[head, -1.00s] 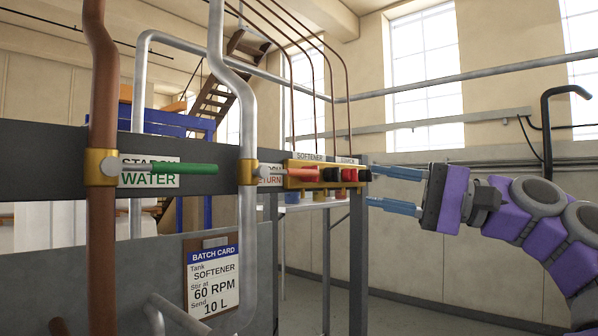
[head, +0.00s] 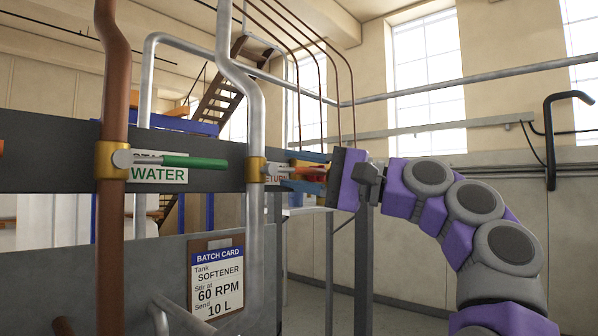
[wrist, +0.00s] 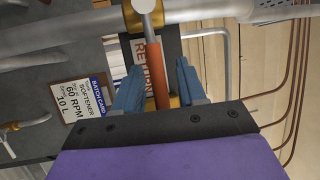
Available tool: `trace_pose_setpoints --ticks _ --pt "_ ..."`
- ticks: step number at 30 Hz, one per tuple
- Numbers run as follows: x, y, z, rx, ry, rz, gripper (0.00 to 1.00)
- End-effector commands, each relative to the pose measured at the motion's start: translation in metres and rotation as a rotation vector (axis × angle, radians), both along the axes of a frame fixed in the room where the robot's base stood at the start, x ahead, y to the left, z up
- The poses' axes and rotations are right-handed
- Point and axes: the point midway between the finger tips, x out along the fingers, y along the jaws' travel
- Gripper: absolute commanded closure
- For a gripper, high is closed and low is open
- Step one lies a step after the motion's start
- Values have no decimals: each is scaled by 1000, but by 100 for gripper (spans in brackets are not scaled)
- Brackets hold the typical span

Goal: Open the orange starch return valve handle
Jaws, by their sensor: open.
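The orange handle (head: 305,172) sticks out sideways from the valve's brass collar (head: 255,170) on the grey pipe, in front of a label reading RETURN. In the wrist view the orange handle (wrist: 158,75) runs between my two blue fingers, with its silver stem at the top. My gripper (head: 290,171) is open, one finger above and one below the handle in the head view. I cannot tell whether either finger touches it. My fingers and palm hide the handle's free end and part of the label.
A green handle (head: 195,162) with a WATER label sits on the brown pipe (head: 112,230) to the left. A batch card (head: 217,285) hangs below. The softener button box is mostly hidden behind my gripper. Thin brown pipes (wrist: 293,95) show at right in the wrist view.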

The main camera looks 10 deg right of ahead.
Motion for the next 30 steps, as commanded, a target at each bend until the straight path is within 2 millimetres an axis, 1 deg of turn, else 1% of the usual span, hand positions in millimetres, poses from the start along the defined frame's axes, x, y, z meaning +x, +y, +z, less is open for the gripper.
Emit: trace_pose_setpoints --ticks 7,8,20,30 --pt "1 -2 -1 1 1 -1 59" --pt "1 -2 -1 1 1 -1 61" --pt "1 2 -1 -2 2 1 100" --pt "2 7 -1 -4 3 4 100"
